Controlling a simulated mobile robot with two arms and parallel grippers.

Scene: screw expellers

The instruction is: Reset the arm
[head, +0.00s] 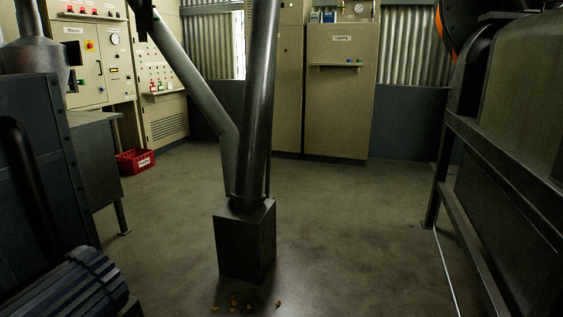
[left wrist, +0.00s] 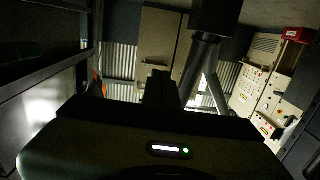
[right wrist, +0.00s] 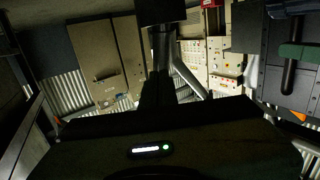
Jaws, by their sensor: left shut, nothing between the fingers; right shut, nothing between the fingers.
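Neither of my arms shows in the head view. In the left wrist view my left gripper (left wrist: 160,88) is a dark shape at the middle, its fingers together with nothing between them. In the right wrist view my right gripper (right wrist: 157,90) is likewise shut and empty. Both wrist views show the room upside down. A small green light glows on each gripper housing. Neither gripper touches anything that I can see.
A dark pipe (head: 256,110) on a square block (head: 245,240) stands ahead on the floor. Beige control cabinets (head: 340,90) line the back. A red crate (head: 135,161) sits at the left. Machine frames (head: 505,170) flank both sides. Small orange bits lie on the floor. Open floor lies right of the pipe.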

